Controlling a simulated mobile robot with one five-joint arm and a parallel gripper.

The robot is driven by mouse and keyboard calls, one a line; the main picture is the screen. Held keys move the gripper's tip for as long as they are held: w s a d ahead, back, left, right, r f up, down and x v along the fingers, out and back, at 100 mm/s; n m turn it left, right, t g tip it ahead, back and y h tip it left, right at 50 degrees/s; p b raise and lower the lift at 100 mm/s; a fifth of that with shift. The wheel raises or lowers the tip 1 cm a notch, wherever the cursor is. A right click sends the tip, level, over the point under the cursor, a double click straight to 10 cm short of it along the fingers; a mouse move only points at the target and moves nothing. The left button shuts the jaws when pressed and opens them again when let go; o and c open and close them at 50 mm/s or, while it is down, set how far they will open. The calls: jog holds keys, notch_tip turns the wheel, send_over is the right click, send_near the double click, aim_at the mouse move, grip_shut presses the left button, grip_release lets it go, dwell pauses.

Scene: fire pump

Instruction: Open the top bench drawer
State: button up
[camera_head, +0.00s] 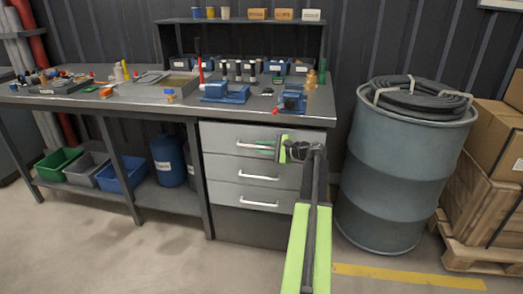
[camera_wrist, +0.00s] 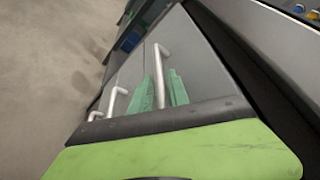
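The top bench drawer (camera_head: 225,137) is the uppermost of three grey drawers under the right part of the workbench. Its front looks flush with the bench in the head view. Its pale bar handle (camera_head: 247,145) also shows in the wrist view (camera_wrist: 161,72). My gripper (camera_head: 265,147) is at the right part of this handle. Its two green fingers (camera_wrist: 163,90) lie on either side of the bar, above and below it in the head view. The fingers look apart, with the bar between them; contact is hard to make out.
Two lower drawers have similar handles (camera_head: 258,177) (camera_head: 260,203). A blue-grey drum (camera_head: 390,165) with a coiled hose stands right of the bench, near boxes on a pallet (camera_head: 485,258). Tools and blue vises (camera_head: 226,93) lie on the benchtop. The floor in front is clear.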

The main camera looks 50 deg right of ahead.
grip_shut()
dwell(1.4)
